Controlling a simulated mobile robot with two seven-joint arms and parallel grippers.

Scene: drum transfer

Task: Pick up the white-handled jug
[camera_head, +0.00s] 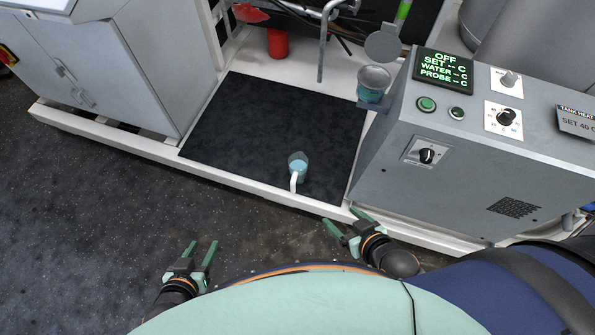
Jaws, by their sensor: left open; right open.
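The white-handled jug (299,166) stands on the black mat (262,120), near the mat's front edge. Its body is light blue and clear, and its white handle points toward me. My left gripper (204,246) is open and empty over the dark floor, to the lower left of the jug. My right gripper (346,219) is open and empty near the white frame edge, below and to the right of the jug. Neither gripper touches the jug.
A grey control cabinet (460,170) with knobs and a display stands to the right. A cup of blue-green liquid (373,85) sits at its left side. A red container (277,43) stands behind the mat. A grey cabinet (110,70) is at left. The mat's middle is clear.

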